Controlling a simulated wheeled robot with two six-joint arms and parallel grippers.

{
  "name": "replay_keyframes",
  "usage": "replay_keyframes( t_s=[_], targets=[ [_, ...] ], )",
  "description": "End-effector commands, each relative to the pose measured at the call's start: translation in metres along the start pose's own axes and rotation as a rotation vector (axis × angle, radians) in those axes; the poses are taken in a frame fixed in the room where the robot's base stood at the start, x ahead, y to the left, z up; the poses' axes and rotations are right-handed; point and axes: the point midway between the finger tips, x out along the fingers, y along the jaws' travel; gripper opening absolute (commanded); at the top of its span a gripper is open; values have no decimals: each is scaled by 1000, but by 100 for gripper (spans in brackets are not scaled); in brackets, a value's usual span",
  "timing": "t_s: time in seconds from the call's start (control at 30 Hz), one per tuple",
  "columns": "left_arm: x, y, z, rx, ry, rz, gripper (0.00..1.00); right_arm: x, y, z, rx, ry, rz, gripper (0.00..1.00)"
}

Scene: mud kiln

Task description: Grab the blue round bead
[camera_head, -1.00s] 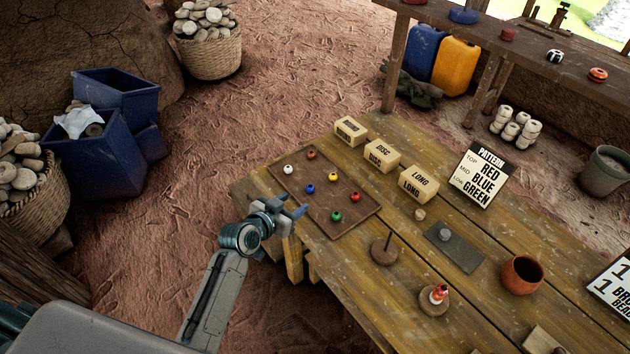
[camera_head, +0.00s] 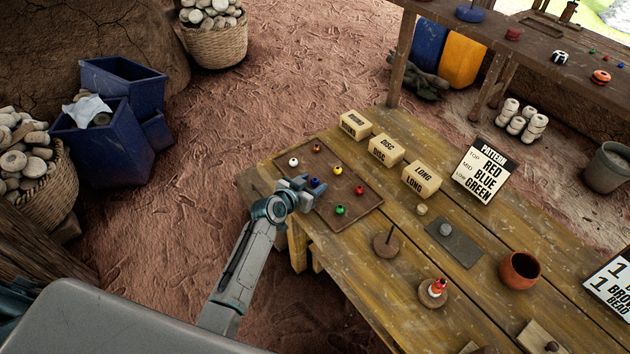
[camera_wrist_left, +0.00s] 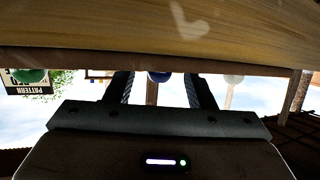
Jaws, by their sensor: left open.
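The blue round bead (camera_head: 315,182) sits on a dark board (camera_head: 356,208) at the table's near left corner. My left gripper (camera_head: 306,188) is open and empty, low at the board's near edge, just short of the blue bead. In the left wrist view, which is upside down, the blue bead (camera_wrist_left: 158,77) shows between the two fingers, partly cut off by the board's edge. My right gripper is not in view.
Round, disc and long blocks (camera_head: 386,150) stand behind the board. A pattern sign (camera_head: 484,172) reads red, blue, green. A spindle on a round base (camera_head: 386,244), a grey mat (camera_head: 462,246) and a clay pot (camera_head: 520,270) stand to the right.

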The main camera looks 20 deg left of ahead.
Motion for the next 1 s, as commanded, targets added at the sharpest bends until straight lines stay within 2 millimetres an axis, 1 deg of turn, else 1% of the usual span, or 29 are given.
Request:
replay_keyframes(
  t_s=[0.07,0.17,0.3,0.33,0.77,0.87,1.0],
  targets=[
    [0,0,0,0,0,0,49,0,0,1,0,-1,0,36],
    [0,0,0,0,0,0,32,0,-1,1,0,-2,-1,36],
    [0,0,0,0,0,0,4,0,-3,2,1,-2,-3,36],
    [0,0,0,0,0,0,2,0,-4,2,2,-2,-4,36],
    [-1,0,-2,1,1,0,2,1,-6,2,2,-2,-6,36],
    [-3,0,-7,2,1,1,2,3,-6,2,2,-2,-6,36],
    [-9,0,-22,3,4,1,2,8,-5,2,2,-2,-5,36]
  ],
)
